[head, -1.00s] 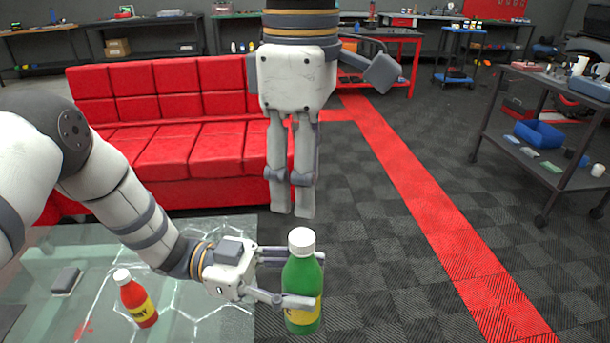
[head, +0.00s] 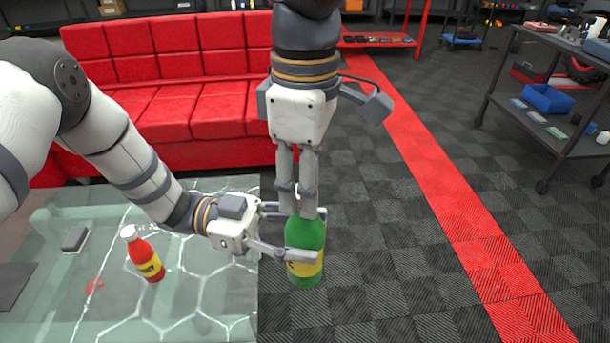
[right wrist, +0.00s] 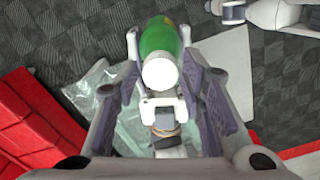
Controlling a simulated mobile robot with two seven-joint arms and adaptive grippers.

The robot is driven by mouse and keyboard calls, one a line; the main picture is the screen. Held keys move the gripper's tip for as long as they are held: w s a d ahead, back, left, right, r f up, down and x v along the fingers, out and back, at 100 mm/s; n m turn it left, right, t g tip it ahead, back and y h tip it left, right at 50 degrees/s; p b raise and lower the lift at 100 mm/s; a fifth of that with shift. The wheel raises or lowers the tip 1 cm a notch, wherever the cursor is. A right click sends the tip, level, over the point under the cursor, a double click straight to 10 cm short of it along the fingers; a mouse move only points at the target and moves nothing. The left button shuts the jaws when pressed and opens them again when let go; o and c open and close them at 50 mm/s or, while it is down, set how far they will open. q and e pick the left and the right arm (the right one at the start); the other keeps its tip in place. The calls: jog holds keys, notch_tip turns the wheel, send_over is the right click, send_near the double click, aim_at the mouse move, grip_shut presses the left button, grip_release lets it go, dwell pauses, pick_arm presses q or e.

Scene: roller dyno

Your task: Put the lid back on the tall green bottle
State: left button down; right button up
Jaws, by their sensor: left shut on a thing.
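The tall green bottle (head: 306,232) with a yellow label is upright, held clear of the table's right edge. My left gripper (head: 318,240) is shut around its body from the left. My right gripper (head: 299,212) points down over the bottle's top, its fingers hiding that top in the head view. In the right wrist view, the white lid (right wrist: 160,75) shows on the end of the green bottle (right wrist: 160,38), between the fingers of my right gripper (right wrist: 159,60). The fingers look open, close on either side; I cannot tell if they touch the lid.
A red bottle (head: 145,258) with a white cap stands on the glass table (head: 195,285). A small dark block (head: 75,239) lies at its left. A red sofa (head: 200,110) is behind. A dark cart (head: 570,150) stands at the right; the floor between is clear.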

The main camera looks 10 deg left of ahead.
grip_shut()
jog(key=o, duration=0.6)
grip_release()
notch_tip(320, 180, up, 12)
jog(key=shift+r, duration=0.1)
jog(key=shift+w, duration=0.1)
